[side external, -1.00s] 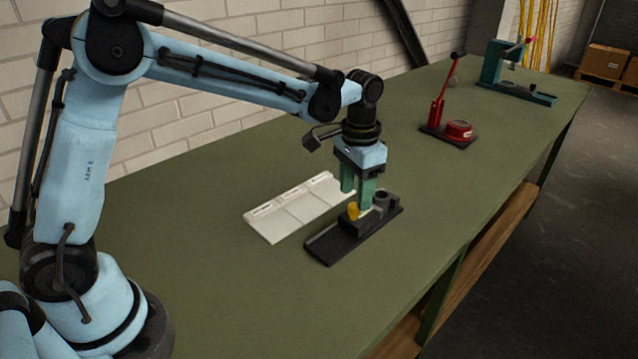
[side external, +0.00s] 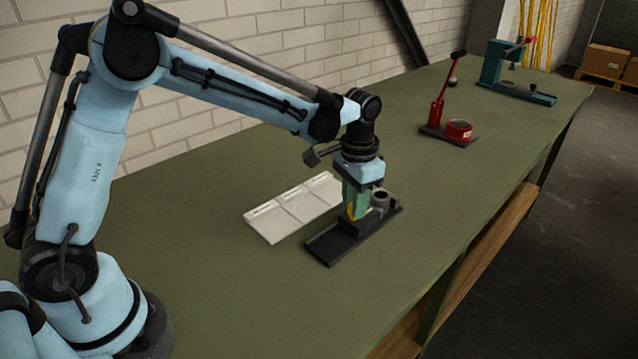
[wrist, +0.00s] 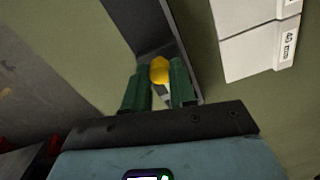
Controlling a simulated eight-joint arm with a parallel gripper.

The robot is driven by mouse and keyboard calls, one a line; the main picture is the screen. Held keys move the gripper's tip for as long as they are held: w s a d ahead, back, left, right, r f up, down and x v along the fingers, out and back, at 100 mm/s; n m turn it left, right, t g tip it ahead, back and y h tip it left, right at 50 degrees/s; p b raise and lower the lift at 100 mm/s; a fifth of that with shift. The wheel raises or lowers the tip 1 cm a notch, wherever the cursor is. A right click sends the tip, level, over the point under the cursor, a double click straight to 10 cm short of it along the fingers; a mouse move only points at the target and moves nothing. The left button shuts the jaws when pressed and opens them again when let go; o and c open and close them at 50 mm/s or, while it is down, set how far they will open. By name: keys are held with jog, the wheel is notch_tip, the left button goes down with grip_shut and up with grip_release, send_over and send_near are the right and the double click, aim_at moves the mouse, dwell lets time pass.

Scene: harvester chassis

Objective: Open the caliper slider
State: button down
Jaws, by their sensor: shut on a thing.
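The caliper fixture is a long black base (side external: 325,246) on the green bench, with a dark block and a grey ring-shaped part (side external: 380,199) at its far right end. The slider's yellow knob (wrist: 159,70) sits between the green fingers in the wrist view. My gripper (side external: 355,212) points down over the base and is shut on the yellow knob. In the side view the fingers mostly hide the knob. In the wrist view my gripper (wrist: 160,84) has one finger on each side of it, and the base (wrist: 146,22) runs away beyond.
A white sectioned tray (side external: 292,208) lies left of the base; its edge (wrist: 255,45) carries a size label in the wrist view. A red lever press (side external: 447,124) and a teal device (side external: 515,80) stand farther along the bench. The front bench area is clear.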

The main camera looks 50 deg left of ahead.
jog(key=shift+s, duration=1.3)
jog(key=c, duration=0.9)
grip_release()
jog(key=shift+r, duration=0.1)
notch_tip(320, 180, up, 12)
